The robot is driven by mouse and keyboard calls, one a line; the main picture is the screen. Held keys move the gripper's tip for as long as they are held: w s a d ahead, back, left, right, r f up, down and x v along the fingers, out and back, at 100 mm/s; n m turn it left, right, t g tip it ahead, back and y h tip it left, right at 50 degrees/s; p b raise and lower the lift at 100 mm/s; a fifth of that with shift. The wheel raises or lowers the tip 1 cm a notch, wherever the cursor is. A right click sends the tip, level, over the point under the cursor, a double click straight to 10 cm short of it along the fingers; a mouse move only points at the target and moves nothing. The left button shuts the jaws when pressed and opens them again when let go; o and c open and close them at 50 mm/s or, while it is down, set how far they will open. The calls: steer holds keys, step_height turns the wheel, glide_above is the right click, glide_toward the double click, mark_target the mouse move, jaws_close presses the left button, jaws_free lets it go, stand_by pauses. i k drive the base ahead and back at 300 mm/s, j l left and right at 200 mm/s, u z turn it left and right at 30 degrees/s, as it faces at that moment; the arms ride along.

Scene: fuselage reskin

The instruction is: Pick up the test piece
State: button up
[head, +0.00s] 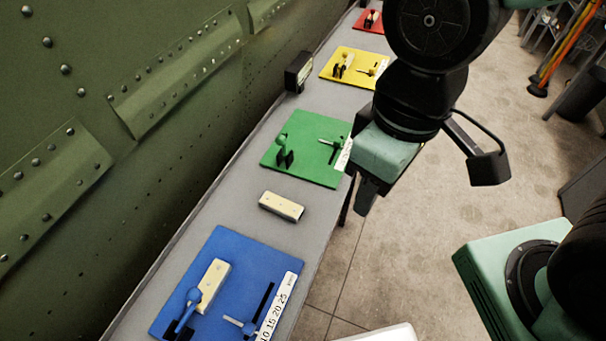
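A small cream block (282,206), which looks like a test piece, lies loose on the grey bench between the green board and the blue board. A similar cream block (213,284) lies on the blue board (237,257) beside a blue lever clamp (188,308). I cannot tell from the picture which block the task means. My gripper (364,200) hangs to the right of the green board, past the bench's edge, up and to the right of the loose block and apart from it. Its fingertips are seen from behind, so their opening is hidden.
The grey bench (215,207) runs along a green riveted fuselage wall (60,160). It carries a green board (303,161), a yellow board (352,67), a red board (371,18) and a small black box (299,72). Bare bench surrounds the loose block.

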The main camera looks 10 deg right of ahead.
mark_target(293, 211)
steer(key=k+j+u, duration=0.15)
steer(key=k+u, duration=0.3)
steer(key=k, duration=0.2)
steer(key=l+u, duration=0.3)
steer(key=u, duration=0.15)
steer(key=l+u, duration=0.3)
steer(key=u, duration=0.15)
steer(key=l+u, duration=0.3)
steer(key=u, duration=0.15)
steer(key=k+l, duration=0.1)
steer(key=l, duration=0.25)
steer(key=k+l, duration=0.1)
steer(key=l, duration=0.2)
